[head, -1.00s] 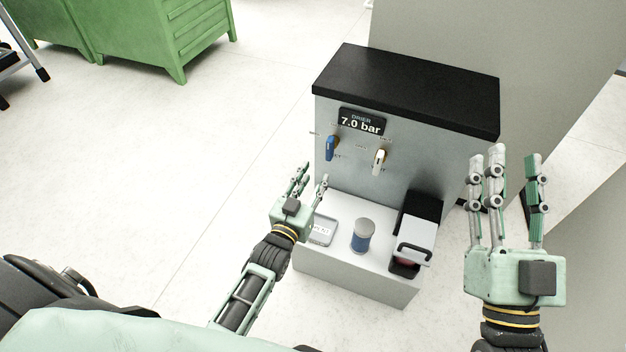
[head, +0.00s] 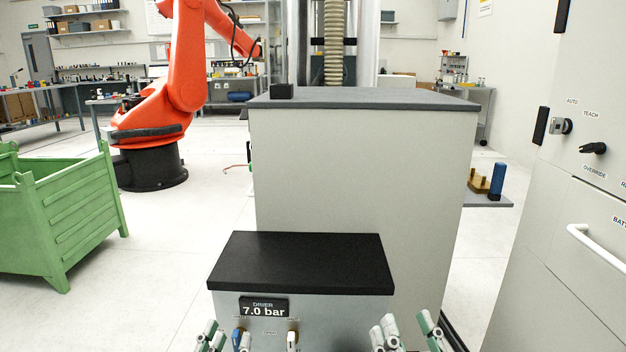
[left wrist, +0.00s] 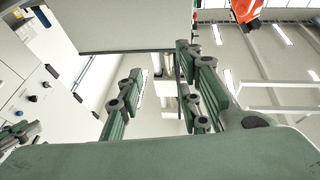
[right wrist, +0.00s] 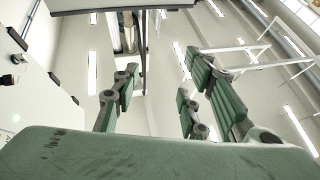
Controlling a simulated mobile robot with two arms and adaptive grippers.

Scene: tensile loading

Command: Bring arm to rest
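My left gripper (head: 222,341) shows only by its fingertips at the bottom edge of the head view, in front of the drier unit (head: 300,265). In the left wrist view its fingers (left wrist: 160,72) are spread with nothing between them. My right gripper (head: 408,334) shows its fingertips at the bottom edge, right of the drier's front. In the right wrist view its fingers (right wrist: 160,70) are also spread and empty. Both palms and arms are hidden below the head view.
A large grey cabinet (head: 355,170) stands behind the drier. A control panel with a white handle (head: 597,245) rises close on the right. A green crate (head: 75,215) and an orange robot arm (head: 188,60) stand left. Open floor (head: 165,265) lies between crate and drier.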

